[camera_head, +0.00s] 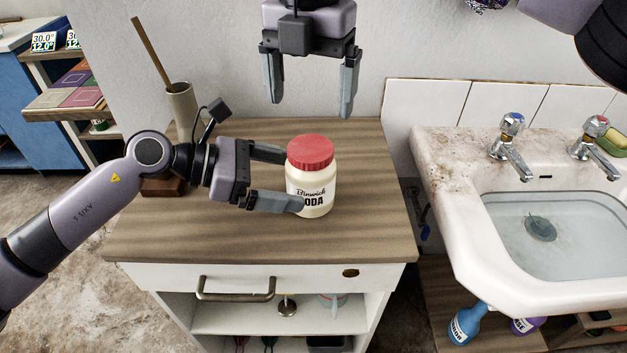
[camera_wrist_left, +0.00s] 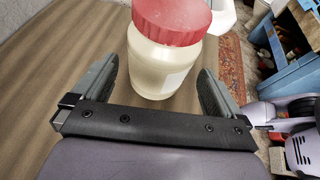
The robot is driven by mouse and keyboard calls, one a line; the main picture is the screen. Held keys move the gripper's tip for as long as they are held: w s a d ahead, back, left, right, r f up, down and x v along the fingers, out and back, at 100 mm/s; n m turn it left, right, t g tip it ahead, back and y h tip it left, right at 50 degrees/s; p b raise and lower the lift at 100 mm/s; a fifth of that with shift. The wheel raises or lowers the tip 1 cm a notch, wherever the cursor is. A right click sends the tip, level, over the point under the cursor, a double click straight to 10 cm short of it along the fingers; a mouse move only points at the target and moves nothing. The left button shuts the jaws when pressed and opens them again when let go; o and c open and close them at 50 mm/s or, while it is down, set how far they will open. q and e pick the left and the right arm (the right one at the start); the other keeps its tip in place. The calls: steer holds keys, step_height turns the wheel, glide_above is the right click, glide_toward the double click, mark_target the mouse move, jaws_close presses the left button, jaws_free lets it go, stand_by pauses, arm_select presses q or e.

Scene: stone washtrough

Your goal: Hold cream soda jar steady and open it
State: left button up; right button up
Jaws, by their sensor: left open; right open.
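The cream soda jar (camera_head: 311,190) stands upright on the wooden cabinet top, with its red ridged lid (camera_head: 311,152) on. My left gripper (camera_head: 294,180) is open and reaches in from the left, its fingers level with the jar body. In the left wrist view the jar (camera_wrist_left: 165,65) stands between and just beyond the fingertips of my left gripper (camera_wrist_left: 165,75), with a visible gap at each side. My right gripper (camera_head: 308,102) is open, points down, and hangs above and behind the lid, apart from it.
The wooden cabinet top (camera_head: 230,240) is clear in front of the jar. A beige cup (camera_head: 181,105) with a stick stands at the back left, beside my left wrist. A stone sink (camera_head: 455,215) with two taps and standing water is at the right. A tiled wall is behind.

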mark_target(310, 147)
arm_select(q)
steer(key=shift+x, duration=2.25)
steer(key=c, duration=1.8)
arm_select(e)
steer(key=m, duration=1.3)
steer(key=shift+f, duration=4.05)
